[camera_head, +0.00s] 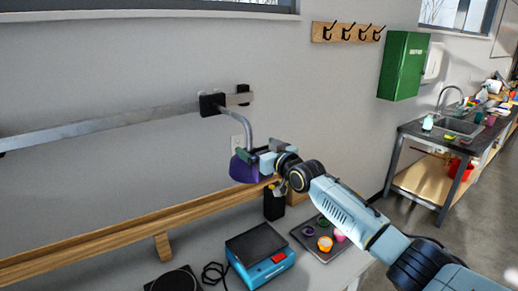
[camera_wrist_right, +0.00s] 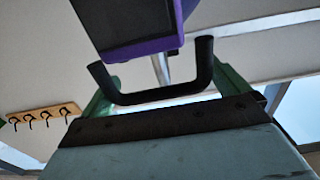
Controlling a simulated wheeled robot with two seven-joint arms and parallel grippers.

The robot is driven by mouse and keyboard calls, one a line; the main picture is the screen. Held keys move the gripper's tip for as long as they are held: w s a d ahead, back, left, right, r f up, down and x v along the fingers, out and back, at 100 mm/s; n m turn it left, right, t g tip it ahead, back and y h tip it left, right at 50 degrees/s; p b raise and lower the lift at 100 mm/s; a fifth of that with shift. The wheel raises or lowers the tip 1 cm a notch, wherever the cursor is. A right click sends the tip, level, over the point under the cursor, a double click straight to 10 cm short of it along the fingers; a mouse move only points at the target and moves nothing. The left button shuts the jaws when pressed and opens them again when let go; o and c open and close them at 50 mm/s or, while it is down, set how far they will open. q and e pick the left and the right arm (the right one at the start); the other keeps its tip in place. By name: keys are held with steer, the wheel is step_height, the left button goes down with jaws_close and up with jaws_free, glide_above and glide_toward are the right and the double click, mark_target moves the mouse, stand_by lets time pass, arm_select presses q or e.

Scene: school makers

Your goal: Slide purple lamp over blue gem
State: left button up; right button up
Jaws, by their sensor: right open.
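The purple lamp (camera_head: 243,170) hangs from a curved grey arm below a black slider (camera_head: 212,103) on the metal wall rail (camera_head: 110,122). In the right wrist view the lamp (camera_wrist_right: 125,25) fills the top, with its dark face and purple edge. My right gripper (camera_head: 262,154) is open beside the lamp. A black U-shaped bar (camera_wrist_right: 155,96) shows between its green fingers; I cannot tell whether they touch it. I cannot make out a blue gem in either view. My left gripper is not in view.
Below are a blue device (camera_head: 260,257), a black container (camera_head: 274,203) and a dark tray (camera_head: 314,252) with small coloured items. A wooden ledge (camera_head: 110,240) runs along the wall. A hook rack (camera_head: 347,33) and green cabinet (camera_head: 403,65) are at right.

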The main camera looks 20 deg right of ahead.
steer(key=shift+w, duration=0.25)
steer(key=c, duration=1)
steer(key=shift+c, duration=0.3)
